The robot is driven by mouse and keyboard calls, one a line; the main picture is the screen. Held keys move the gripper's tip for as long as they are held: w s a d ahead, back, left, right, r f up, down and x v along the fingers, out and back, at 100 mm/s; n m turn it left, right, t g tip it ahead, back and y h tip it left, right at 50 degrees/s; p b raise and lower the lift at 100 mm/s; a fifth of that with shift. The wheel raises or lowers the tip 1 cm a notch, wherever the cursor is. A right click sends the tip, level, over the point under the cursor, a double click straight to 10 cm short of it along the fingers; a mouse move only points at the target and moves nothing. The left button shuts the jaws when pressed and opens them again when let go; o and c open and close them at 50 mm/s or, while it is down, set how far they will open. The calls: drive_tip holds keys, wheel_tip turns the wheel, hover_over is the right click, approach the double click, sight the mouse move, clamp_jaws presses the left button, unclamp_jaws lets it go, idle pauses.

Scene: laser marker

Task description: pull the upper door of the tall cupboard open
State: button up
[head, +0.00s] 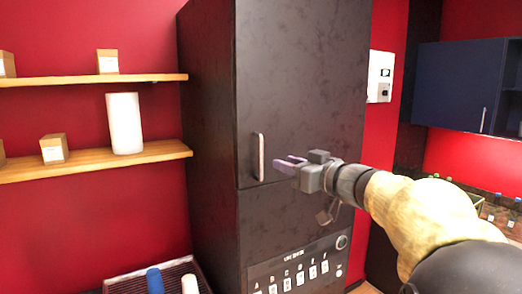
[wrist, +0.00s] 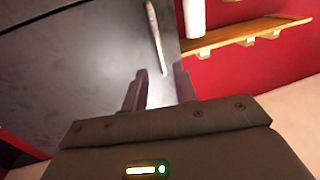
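The tall dark cupboard stands in the middle of the head view. Its upper door (head: 300,80) looks shut, and a pale vertical bar handle (head: 261,157) sits near the door's lower left edge. My gripper (head: 283,165) is just to the right of the handle's lower part in the head view, its fingers pointing left. In the wrist view the handle (wrist: 155,35) lies beyond the two fingertips (wrist: 160,75), near the gap between them. I cannot tell whether a finger touches the handle.
Wooden shelves (head: 95,79) with small boxes and a white cylinder (head: 124,123) are on the red wall at left. A lower panel with labelled slots (head: 295,275) is below the door. A blue wall cabinet (head: 450,85) hangs at right. Space before the upper door looks clear.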

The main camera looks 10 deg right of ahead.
drive_tip(key=p, duration=0.3)
hover_over(261, 179)
drive_tip(key=shift+w, duration=0.4)
drive_tip(key=shift+s+d, duration=0.1)
clamp_jaws()
